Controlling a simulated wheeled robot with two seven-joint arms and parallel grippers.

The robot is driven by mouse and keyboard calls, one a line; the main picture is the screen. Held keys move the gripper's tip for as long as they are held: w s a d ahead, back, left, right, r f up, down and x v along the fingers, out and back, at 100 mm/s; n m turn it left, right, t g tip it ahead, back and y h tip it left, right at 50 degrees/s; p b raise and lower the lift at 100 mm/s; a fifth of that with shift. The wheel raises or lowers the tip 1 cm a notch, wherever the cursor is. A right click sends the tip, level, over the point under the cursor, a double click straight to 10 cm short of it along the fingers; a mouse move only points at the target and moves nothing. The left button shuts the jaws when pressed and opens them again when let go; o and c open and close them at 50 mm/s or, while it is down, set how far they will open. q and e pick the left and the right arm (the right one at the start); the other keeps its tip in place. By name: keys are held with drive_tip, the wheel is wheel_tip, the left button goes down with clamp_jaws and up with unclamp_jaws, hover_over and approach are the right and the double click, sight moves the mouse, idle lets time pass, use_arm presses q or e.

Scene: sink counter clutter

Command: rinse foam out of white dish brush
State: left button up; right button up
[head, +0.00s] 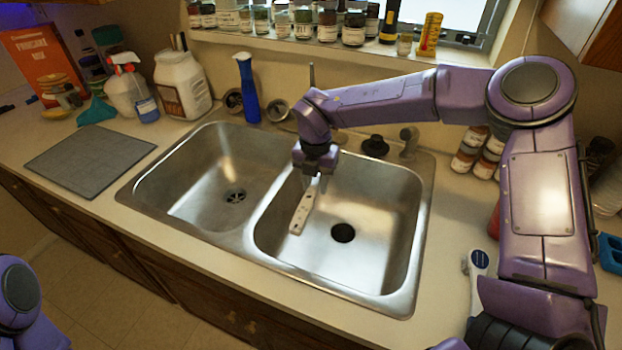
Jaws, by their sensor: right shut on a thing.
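My right gripper (318,180) reaches down into the right basin of the steel sink (262,222). It is shut on the white dish brush (302,213), which hangs slanted down to the left from the fingers, to the left of the right basin's drain (342,233). I cannot make out foam or running water at this size. My arm and gripper hide part of the faucet area. My left gripper is out of view; only a piece of my left arm shows at the lower left.
The left basin (205,185) is empty. A blue bottle (247,90) stands behind the sink. A grey mat (90,160) lies to the left, with jugs and bottles behind it. Jars (353,28) line the sill. A white and blue item (479,262) lies right of the sink.

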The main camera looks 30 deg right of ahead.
drive_tip(key=s+a+b, duration=0.1)
drive_tip(key=s, duration=0.5)
drive_tip(key=shift+s+a, duration=0.15)
drive_tip(key=shift+s, duration=0.25)
idle(1.0)
drive_tip(key=s+a+r+p, duration=0.1)
drive_tip(key=s+r+p, duration=0.1)
drive_tip(key=s+r, duration=0.2)
drive_tip(key=shift+s, duration=0.45)
drive_tip(key=shift+a, duration=0.1)
idle(0.5)
